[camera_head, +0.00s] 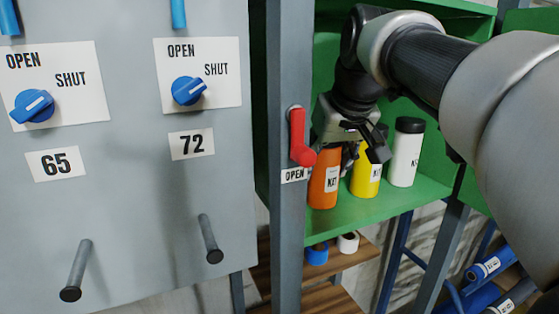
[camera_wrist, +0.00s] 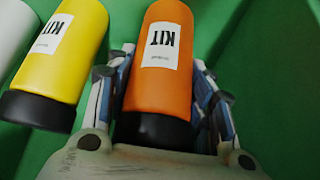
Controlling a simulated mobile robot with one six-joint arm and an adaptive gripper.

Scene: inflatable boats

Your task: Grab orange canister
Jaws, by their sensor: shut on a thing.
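The orange canister (camera_head: 324,178) stands on a green shelf, with a white label and a dark cap. My gripper (camera_head: 362,150) is at it from above, and my gripper partly hides its upper part in the head view. In the wrist view the orange canister (camera_wrist: 166,80) lies between the two fingers of my gripper (camera_wrist: 166,95), which are shut on it. Its black cap (camera_wrist: 155,130) sits close to the palm. I cannot tell whether the canister's base is touching the shelf.
A yellow canister (camera_head: 366,176) and a white canister (camera_head: 405,152) stand to the right on the green shelf (camera_head: 350,215). A red handle (camera_head: 299,140) on the grey post is close at the left. Grey panels with blue knobs (camera_head: 188,90) fill the left side.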

